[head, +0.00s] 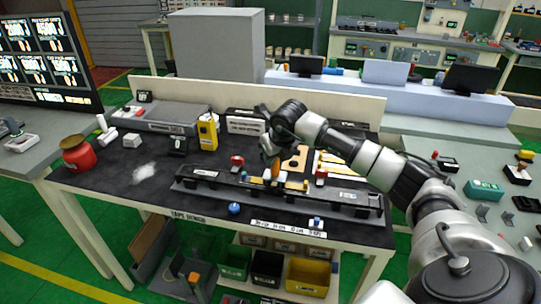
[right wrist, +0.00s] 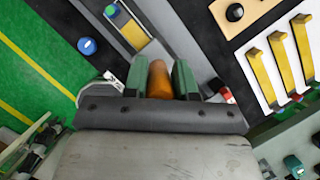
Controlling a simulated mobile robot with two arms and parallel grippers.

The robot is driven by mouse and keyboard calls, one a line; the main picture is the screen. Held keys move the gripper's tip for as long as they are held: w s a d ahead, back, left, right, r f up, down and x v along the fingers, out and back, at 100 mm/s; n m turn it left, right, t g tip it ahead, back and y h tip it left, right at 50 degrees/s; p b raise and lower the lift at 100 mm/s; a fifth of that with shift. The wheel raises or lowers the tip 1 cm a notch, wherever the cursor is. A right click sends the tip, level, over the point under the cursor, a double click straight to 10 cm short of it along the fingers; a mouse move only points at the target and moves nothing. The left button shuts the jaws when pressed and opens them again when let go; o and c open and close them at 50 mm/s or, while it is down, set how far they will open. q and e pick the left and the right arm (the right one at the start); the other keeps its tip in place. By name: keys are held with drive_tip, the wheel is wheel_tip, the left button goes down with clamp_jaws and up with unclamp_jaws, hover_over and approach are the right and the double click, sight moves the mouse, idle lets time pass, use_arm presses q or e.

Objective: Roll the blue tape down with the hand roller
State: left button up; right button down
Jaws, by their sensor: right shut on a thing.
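My right gripper (head: 270,158) is over the middle of the black bench, shut on the orange handle of the hand roller (head: 275,168). In the right wrist view the handle (right wrist: 158,80) sits between the green finger pads (right wrist: 157,78); the roller's wheel is hidden. Below it a long dark fixture (head: 345,201) lies across the bench, with a gold strip (head: 297,186) in its middle. The gold strip also shows in the right wrist view (right wrist: 132,32). Small blue patches show by the strip, but I cannot tell the tape's extent or whether the roller touches it. My left gripper is not in view.
A blue round knob (head: 234,208) stands in front of the fixture. A yellow device (head: 208,134), a red jar (head: 77,153) and a white board with gold strips (head: 333,163) are also on the bench. The front left of the bench is mostly clear.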

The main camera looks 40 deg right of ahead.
drive_tip(key=shift+s+d+f+b, duration=0.2)
drive_tip(key=shift+s+d, duration=0.45)
drive_tip(key=shift+s, duration=0.25)
drive_tip(key=shift+s+d+f+b, duration=0.15)
drive_tip(key=shift+s+d+b, duration=0.05)
drive_tip(key=shift+s+d, duration=0.55)
drive_tip(key=shift+s+a, duration=0.1)
drive_tip(key=shift+a, duration=0.1)
drive_tip(key=shift+w+a, duration=0.9)
drive_tip(key=shift+w, duration=0.25)
drive_tip(key=shift+w+a, duration=0.95)
drive_tip(key=shift+w, duration=0.25)
drive_tip(key=shift+w+a, duration=0.9)
drive_tip(key=shift+w, duration=0.25)
drive_tip(key=shift+d, duration=0.1)
drive_tip(key=shift+s+d, duration=0.95)
drive_tip(key=shift+s, duration=0.2)
drive_tip(key=shift+s+d+b, duration=0.4)
drive_tip(key=shift+s+d, duration=0.55)
drive_tip(key=shift+s, duration=0.2)
drive_tip(key=shift+s+d+b, duration=0.4)
drive_tip(key=shift+s+d, duration=0.55)
drive_tip(key=shift+s, duration=0.15)
